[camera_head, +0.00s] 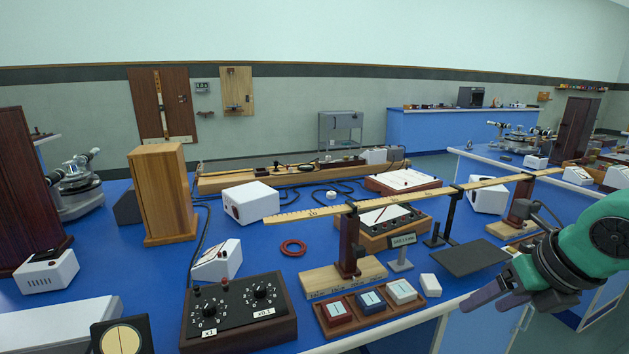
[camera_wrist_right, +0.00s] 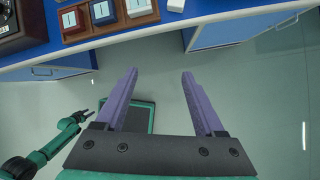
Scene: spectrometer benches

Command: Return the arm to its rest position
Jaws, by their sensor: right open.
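My right arm comes in from the right in the head view, green with a dark wrist. Its gripper (camera_head: 484,301) has purple fingers pointing left, just off the front edge of the blue bench (camera_head: 240,258). A second green arm of mine, with a small dark open gripper (camera_wrist_right: 80,116), shows at the lower left of that view, over the floor. That left gripper does not show in the head view.
Near the right gripper are a wooden tray (camera_head: 344,331) of coloured blocks, a white block (camera_head: 430,285) and a dark flat plate (camera_head: 469,258). A long wooden scale (camera_head: 300,213) spans above the bench. A dial box (camera_head: 238,312) stands at the front. The floor (camera_wrist_right: 250,90) before the bench is clear.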

